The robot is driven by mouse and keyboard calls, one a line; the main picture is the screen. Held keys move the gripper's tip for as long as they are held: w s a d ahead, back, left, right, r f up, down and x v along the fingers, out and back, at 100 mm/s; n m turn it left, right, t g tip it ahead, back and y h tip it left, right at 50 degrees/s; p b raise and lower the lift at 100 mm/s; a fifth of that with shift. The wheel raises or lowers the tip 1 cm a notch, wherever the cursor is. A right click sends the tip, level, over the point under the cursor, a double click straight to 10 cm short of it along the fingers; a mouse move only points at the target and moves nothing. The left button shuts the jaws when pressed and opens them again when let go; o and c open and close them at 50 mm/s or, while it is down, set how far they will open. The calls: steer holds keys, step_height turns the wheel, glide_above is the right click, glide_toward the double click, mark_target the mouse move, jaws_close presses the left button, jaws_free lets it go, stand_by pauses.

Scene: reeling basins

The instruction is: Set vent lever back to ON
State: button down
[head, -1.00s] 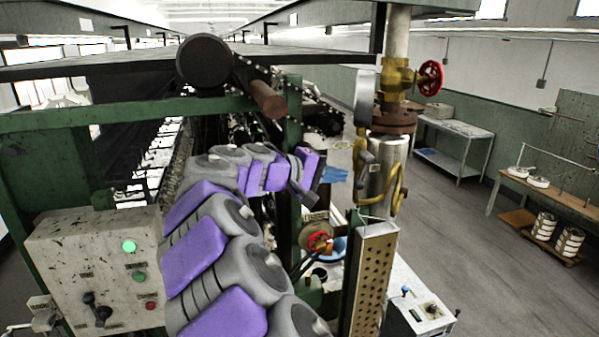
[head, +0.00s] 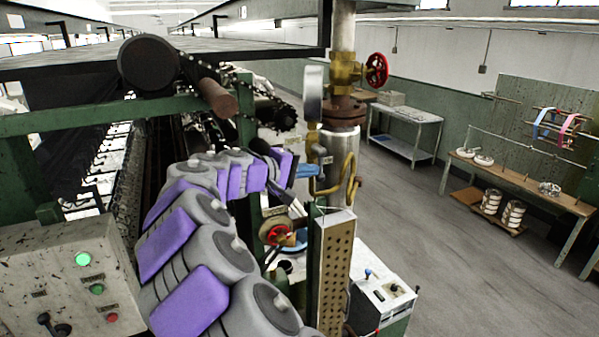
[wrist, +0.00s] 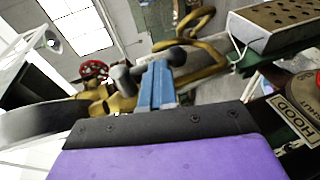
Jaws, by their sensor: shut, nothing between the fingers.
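I cannot tell with certainty which part is the vent lever; no label reading VENT or ON is legible. A dark lever handle (head: 50,325) is on the speckled control box (head: 65,275) at the lower left, cut by the frame edge. A red round fitting (head: 273,233) sits below the end of my arm, beside the perforated post. In the wrist view, my gripper (wrist: 157,72) shows as blue fingers close together, shut with nothing between them. Grey rounded parts show around the fingertips.
A perforated upright post (head: 331,270) stands close right of my arm's end. Behind are a steam pipe with yellow tubing (head: 350,178) and a red handwheel (head: 377,69). A white cabinet (head: 382,290) stands beyond. The floor on the right is open, up to a long bench (head: 525,185).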

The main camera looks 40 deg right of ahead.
steer(key=h+b, duration=0.1)
steer(key=b, duration=0.1)
steer(key=f+h+b, duration=0.1)
steer(key=h+b, duration=0.1)
steer(key=b, duration=0.1)
steer(key=shift+s+n, duration=0.1)
steer(key=shift+n, duration=0.2)
steer(key=shift+a, duration=0.15)
steer(key=a+b, duration=0.2)
steer(key=a, duration=1.1)
steer(key=shift+w, duration=0.45)
steer(key=shift+s+f, duration=0.1)
